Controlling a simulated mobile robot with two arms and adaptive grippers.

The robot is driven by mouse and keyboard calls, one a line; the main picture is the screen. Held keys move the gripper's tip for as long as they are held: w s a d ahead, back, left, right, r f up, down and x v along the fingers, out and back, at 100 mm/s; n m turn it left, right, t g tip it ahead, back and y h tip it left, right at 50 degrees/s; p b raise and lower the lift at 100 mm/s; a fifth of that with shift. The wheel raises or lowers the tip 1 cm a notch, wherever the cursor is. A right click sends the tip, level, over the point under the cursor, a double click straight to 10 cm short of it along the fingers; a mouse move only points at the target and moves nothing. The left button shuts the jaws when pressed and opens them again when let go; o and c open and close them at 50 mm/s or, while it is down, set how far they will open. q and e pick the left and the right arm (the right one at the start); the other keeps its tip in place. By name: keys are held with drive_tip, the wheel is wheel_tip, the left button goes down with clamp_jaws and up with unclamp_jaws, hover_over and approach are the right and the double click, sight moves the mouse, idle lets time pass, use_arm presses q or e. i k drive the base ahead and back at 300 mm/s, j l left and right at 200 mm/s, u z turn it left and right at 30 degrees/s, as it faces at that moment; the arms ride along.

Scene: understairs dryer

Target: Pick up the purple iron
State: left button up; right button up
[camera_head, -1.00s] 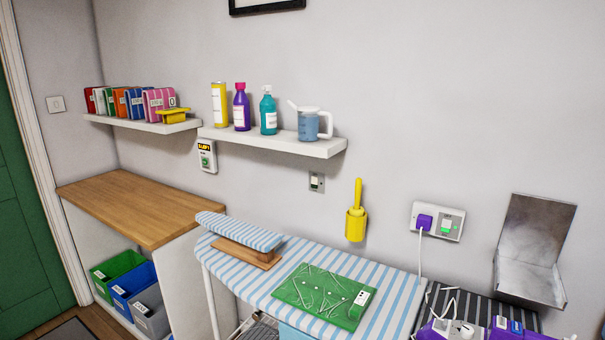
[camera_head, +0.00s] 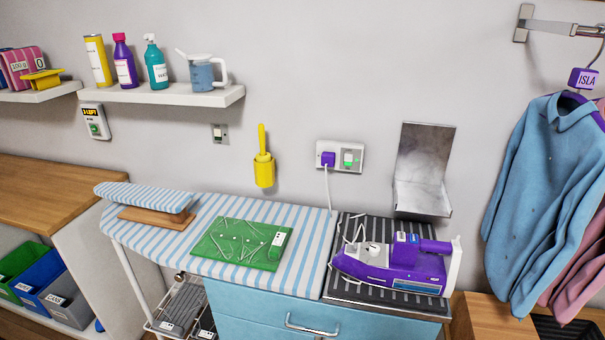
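The purple iron (camera_head: 390,272) lies on a dark striped rest (camera_head: 365,228) at the right end of the ironing board. Its handle is on top, its pointed end faces left and a pale heel is at its right. A white cord runs from near the iron up to a purple plug (camera_head: 328,159) in the wall socket. Neither of my grippers is in the head view.
The blue-striped ironing board (camera_head: 305,225) holds a green mat (camera_head: 240,244) and a small sleeve board (camera_head: 146,198). A metal holder (camera_head: 423,170) is on the wall behind the iron. A drawer unit (camera_head: 270,312) stands below.

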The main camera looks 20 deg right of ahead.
sight(400, 267)
drive_tip(key=z, duration=1.25)
